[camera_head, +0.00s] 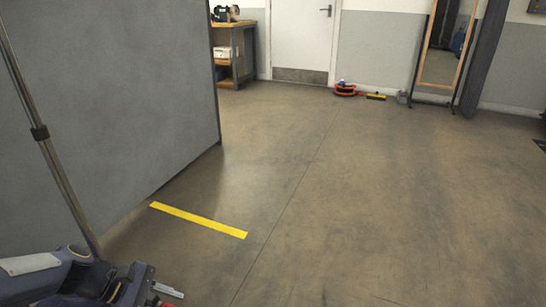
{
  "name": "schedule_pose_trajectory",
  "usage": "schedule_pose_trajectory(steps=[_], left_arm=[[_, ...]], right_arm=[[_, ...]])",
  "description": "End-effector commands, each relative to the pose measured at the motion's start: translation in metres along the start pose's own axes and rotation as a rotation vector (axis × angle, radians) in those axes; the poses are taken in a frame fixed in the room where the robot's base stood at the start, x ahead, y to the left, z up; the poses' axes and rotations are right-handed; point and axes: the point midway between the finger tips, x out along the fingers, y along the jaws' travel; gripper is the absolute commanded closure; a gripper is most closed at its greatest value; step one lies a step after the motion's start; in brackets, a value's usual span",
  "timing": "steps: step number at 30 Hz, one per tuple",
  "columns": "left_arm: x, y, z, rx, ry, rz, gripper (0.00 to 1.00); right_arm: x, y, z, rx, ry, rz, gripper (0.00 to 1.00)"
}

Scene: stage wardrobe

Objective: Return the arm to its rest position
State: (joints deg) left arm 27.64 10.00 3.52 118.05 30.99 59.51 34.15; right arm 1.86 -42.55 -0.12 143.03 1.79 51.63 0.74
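My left arm shows at the lower left corner, dark blue-grey with a pale panel. My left gripper (158,291) is at its end, low in the picture and partly cut off by the bottom edge. A grey finger part and a red-and-grey part show there. I cannot tell whether the gripper is open or shut, and I see nothing held in it. My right arm and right gripper are not in view.
A grey partition (120,100) and a thin metal pole (55,165) stand left, near my arm. Yellow tape (198,220) marks the floor. A workbench (233,52), white door (300,38), orange reel (345,90) and mirror (440,60) are far off. The middle floor (350,200) is clear.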

Motion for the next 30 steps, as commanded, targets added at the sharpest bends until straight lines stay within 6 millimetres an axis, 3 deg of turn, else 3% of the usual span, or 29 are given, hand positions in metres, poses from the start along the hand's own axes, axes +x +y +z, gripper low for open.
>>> schedule_pose_trajectory(steps=[1,6,15,22,24,30], left_arm=[[-0.011,-0.008,0.021,0.148,0.064,-0.009,0.70],[-0.034,-0.043,0.063,0.600,0.248,-0.053,0.70],[-0.051,-0.085,0.089,1.103,0.467,-0.099,0.70],[-0.057,-0.104,0.096,1.367,0.593,-0.122,0.70],[-0.074,-0.095,0.112,1.350,0.582,-0.126,0.70],[-0.104,-0.083,0.141,1.345,0.581,-0.125,0.70]], right_arm=[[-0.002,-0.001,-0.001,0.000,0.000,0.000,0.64],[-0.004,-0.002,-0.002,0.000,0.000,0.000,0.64],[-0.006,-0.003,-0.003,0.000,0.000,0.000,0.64],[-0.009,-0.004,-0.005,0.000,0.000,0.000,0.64],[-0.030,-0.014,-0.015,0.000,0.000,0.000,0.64],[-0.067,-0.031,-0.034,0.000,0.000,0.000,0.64]])
